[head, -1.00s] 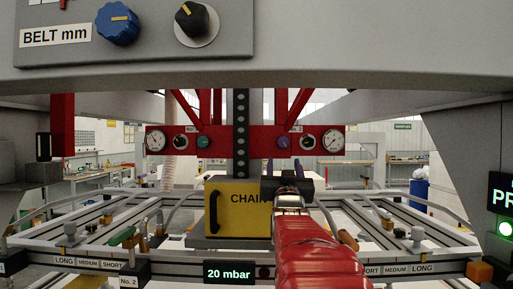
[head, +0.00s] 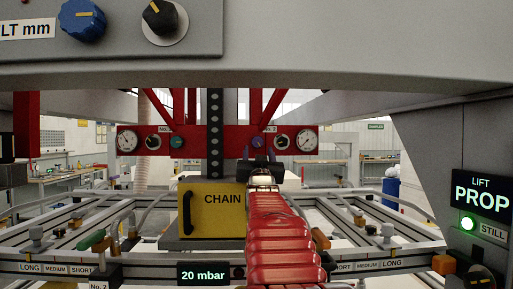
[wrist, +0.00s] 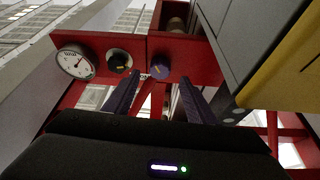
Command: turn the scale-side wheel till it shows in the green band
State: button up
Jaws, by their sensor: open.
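A red beam (head: 196,142) carries a white dial gauge (head: 306,142), a black knob (head: 280,142) and a small purple wheel (head: 257,143) on its right half. The left half has another gauge (head: 127,142), a black knob (head: 153,142) and a teal wheel (head: 176,142). I cannot tell which wheel is the scale-side one. My gripper (head: 260,156) is open and points at the beam below the purple wheel. In the wrist view, the purple wheel (wrist: 160,66) shows beyond and between the open fingertips (wrist: 156,92), apparently untouched. The gauge (wrist: 76,61) has a needle; no green band is discernible.
A grey panel (head: 110,35) with a blue knob (head: 83,19) overhangs above. Rails lie below.

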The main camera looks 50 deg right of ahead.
aim_at(258, 144)
jog(key=shift+x, duration=2.8)
jog(key=shift+c, duration=0.5)
